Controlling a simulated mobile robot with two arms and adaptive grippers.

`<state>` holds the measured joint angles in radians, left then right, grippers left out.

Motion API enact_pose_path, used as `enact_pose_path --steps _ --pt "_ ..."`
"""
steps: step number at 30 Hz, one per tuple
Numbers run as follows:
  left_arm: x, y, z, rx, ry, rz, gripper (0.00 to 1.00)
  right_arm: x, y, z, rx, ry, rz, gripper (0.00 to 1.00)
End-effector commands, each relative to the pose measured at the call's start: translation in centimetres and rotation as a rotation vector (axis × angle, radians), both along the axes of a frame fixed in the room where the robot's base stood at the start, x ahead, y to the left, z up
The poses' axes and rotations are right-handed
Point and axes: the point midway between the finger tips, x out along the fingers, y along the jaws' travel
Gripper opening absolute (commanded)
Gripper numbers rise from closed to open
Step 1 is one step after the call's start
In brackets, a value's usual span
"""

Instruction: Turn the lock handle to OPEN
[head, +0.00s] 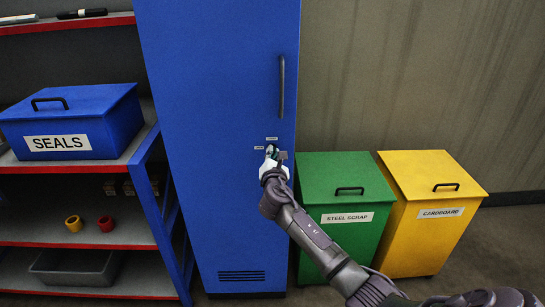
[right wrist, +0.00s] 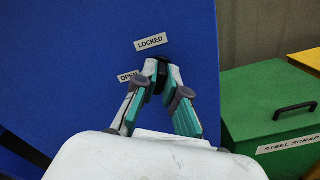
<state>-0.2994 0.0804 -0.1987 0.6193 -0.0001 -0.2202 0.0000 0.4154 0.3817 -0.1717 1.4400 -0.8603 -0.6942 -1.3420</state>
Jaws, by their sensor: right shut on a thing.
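The tall blue cabinet (head: 215,200) has a small dark lock handle on its door, mostly hidden by my right gripper (head: 273,160) in the head view. In the right wrist view, the lock handle (right wrist: 159,80) shows between the fingertips of my right gripper (right wrist: 163,72), which is shut on it. A LOCKED label (right wrist: 151,41) is above the handle, and an OPEN label (right wrist: 126,77) is to its left, partly covered by a finger. I cannot tell exactly which label the handle points to. My left gripper is not in view.
A vertical black door pull (head: 281,87) is above the lock. A green STEEL SCRAP bin (head: 345,180) and a yellow CARDBOARD bin (head: 430,178) stand to the right of the cabinet. A shelf rack on the left holds a blue SEALS box (head: 95,125).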

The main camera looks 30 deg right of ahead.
Motion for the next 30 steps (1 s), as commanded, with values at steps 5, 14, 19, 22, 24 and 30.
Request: enact_pose_path --steps 5,14,19,22,24,30 --pt "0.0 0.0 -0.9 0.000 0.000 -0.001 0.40 0.0 0.0 -0.3 0.144 -0.088 0.000 0.00" --pt "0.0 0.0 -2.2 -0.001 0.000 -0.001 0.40 0.0 -0.1 -0.4 0.387 -0.237 -0.001 0.00" --pt "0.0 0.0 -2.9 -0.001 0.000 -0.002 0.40 -0.1 0.0 -0.4 0.523 -0.320 0.000 0.00" --pt "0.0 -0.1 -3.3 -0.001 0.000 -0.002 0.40 -0.1 -0.1 -0.4 0.595 -0.365 0.000 0.00" --pt "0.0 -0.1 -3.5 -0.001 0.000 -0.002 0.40 -0.1 -0.1 -0.4 0.642 -0.393 -0.001 0.00" --pt "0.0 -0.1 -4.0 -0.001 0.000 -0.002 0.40 -0.1 -0.1 -0.4 0.749 -0.458 -0.002 0.00"
